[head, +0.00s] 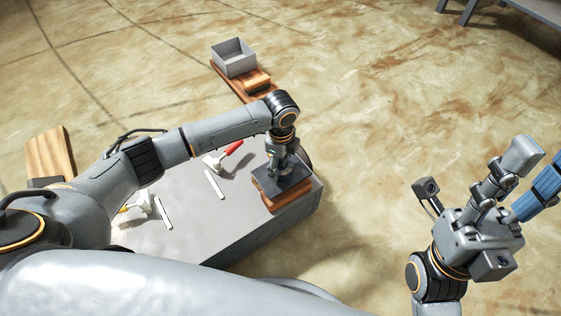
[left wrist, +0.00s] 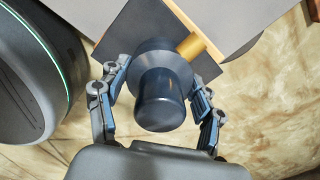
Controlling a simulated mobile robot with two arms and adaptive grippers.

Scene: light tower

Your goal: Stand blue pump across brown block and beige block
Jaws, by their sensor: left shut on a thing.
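The dark blue pump (left wrist: 160,95) is between the fingers of my left gripper (head: 279,165), which is shut on it and points down at the table's right end. A dark square plate (left wrist: 135,35) lies below the pump. In the head view this plate (head: 288,182) is over brown wood (head: 290,199); I cannot tell the brown and beige blocks apart there. A tan edge (left wrist: 196,32) shows beside the plate in the left wrist view. Whether the plate touches the wood is unclear. My right gripper (head: 535,167) is open and empty, at the right.
The grey table (head: 215,230) holds a red-handled tool (head: 232,148), white strips (head: 214,185) and a pale fitting (head: 140,203). A grey open box (head: 233,58) stands on a wooden board on the floor behind. A wooden board (head: 50,155) is at left.

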